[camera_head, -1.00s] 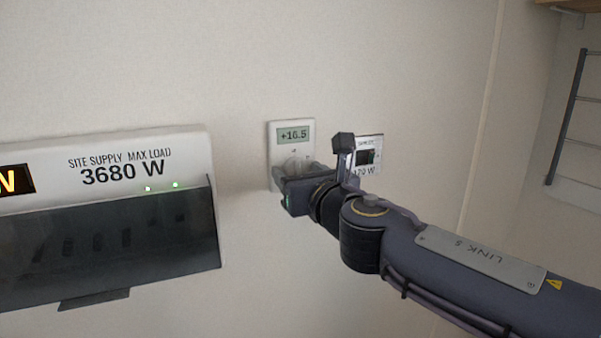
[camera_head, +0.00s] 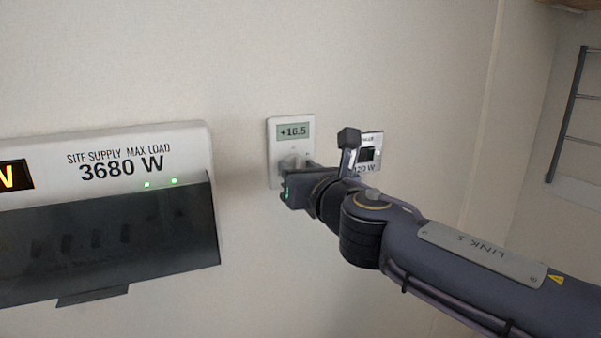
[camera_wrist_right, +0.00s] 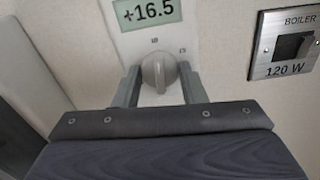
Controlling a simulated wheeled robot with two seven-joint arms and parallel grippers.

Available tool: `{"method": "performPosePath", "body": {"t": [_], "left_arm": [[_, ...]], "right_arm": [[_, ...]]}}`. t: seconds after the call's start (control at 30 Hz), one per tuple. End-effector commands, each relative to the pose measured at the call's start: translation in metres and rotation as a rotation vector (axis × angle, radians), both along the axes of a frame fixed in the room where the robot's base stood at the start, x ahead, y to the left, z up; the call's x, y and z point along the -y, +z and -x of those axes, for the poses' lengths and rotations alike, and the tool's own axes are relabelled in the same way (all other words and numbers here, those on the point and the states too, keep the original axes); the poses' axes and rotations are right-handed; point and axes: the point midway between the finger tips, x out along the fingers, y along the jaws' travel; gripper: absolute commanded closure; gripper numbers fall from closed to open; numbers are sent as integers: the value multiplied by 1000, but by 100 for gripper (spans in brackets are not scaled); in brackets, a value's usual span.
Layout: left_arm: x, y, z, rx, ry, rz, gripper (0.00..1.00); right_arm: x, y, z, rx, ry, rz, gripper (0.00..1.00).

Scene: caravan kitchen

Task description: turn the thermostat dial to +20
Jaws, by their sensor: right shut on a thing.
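The white thermostat (camera_head: 274,150) is on the wall in the middle of the head view, and its display (camera_head: 294,131) reads +16.5. Its round dial (camera_wrist_right: 158,73) sits below the display, with small scale marks around it in the right wrist view. My right gripper (camera_head: 291,170) is at the dial, coming from the lower right. It is shut on the dial, with one finger on each side, and it hides part of the thermostat's lower right in the head view. My left gripper is not in view.
A boiler switch plate (camera_wrist_right: 290,42) marked 120 W is right of the thermostat, close behind my right wrist in the head view. A supply box (camera_head: 120,150) marked 3680 W juts from the wall on the left. A metal rack (camera_head: 567,115) hangs far right.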

Motion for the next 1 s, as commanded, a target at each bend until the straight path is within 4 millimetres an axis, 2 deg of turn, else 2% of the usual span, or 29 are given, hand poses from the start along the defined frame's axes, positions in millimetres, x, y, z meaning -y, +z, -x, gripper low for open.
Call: {"method": "performPosePath", "body": {"t": [1.0], "left_arm": [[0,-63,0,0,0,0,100]], "right_arm": [[0,-3,0,-353,0,-857,85]]}}
